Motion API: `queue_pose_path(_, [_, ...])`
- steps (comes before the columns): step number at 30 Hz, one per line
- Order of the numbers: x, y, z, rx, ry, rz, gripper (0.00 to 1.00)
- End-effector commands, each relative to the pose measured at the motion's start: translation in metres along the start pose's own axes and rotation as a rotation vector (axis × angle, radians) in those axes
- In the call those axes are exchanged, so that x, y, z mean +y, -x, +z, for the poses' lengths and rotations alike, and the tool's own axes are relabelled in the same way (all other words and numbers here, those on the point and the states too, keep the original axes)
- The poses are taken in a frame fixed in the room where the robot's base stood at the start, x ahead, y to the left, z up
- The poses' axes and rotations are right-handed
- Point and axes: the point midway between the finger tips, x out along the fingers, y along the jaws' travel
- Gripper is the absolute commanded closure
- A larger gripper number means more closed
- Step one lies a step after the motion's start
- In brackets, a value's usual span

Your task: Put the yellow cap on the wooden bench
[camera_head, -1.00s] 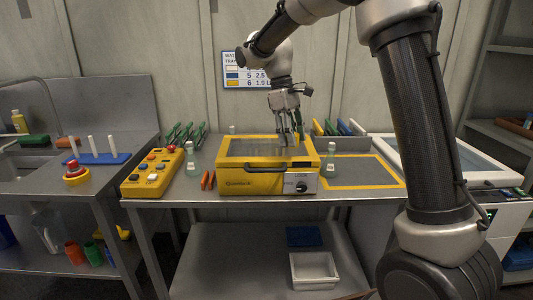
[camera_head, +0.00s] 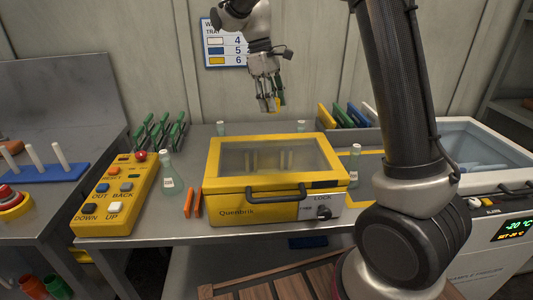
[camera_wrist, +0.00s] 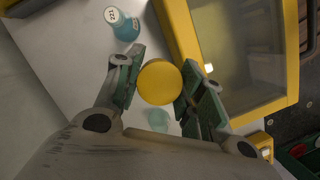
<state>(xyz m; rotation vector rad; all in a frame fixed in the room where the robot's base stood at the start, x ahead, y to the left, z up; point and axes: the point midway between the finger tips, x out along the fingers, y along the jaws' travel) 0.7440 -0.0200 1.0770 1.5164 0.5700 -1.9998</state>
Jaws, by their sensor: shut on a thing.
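The yellow cap (camera_wrist: 159,82) is round and sits between the green finger pads of my gripper (camera_wrist: 157,90) in the wrist view. My gripper is shut on it. The wooden bench (camera_head: 275,284) has brown slats and shows at the bottom edge of the head view, low in front of the table. Much of it is cut off by the frame or hidden by my arm.
A second flask (camera_head: 354,165) and a freezer (camera_head: 493,205) are to the right.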

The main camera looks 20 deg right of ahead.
Motion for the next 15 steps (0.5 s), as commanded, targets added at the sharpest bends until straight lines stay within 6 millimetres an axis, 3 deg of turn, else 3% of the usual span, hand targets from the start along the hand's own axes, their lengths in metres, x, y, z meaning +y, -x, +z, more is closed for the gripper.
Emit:
queue_pose_path(7, [0.0,-0.013,-0.003,-0.004,0.001,-0.002,0.71])
queue_pose_path(15, [-0.001,-0.085,-0.023,-0.005,0.0,-0.002,0.71])
